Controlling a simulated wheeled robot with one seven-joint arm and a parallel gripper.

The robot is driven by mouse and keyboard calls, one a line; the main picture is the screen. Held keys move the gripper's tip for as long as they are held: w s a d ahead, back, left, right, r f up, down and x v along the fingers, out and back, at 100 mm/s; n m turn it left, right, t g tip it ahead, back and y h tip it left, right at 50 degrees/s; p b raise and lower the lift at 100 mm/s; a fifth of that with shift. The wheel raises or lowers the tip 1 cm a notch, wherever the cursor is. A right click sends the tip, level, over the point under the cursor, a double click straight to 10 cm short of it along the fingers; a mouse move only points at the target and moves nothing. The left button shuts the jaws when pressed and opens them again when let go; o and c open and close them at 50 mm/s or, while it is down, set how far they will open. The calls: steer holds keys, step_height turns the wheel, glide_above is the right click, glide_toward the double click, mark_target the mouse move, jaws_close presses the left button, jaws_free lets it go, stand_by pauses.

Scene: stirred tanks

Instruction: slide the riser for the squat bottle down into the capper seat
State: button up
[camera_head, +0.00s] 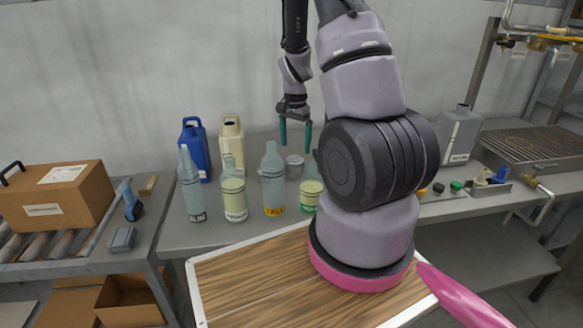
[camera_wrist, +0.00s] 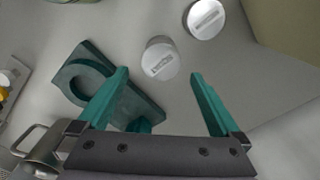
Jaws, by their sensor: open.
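My gripper (camera_head: 295,147) hangs over the back of the bench behind the bottles, its two teal fingers apart and empty. In the wrist view the open gripper (camera_wrist: 159,74) has a short pale grey cylinder (camera_wrist: 160,60) with a labelled top just beyond and between its fingertips. A second labelled cylinder (camera_wrist: 206,19) stands farther off. They look like risers, but I cannot read which is for the squat bottle. A dark green plate with a round opening (camera_wrist: 118,95), possibly the capper seat, lies at the left, partly behind the left finger. In the head view a grey cylinder (camera_head: 294,166) shows below the fingers.
Several labelled bottles (camera_head: 233,190) stand in a row in front. A blue jug (camera_head: 194,148) and a cream jug (camera_head: 231,146) are behind at left. A grey canister (camera_head: 461,134) and grate (camera_head: 535,146) are right. A cardboard box (camera_head: 58,195) sits far left.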

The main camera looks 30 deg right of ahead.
mark_target(295, 168)
step_height(295, 168, down, 10)
steer(key=shift+w+f, duration=0.1)
steer(key=shift+f, duration=0.05)
steer(key=c, duration=1.6)
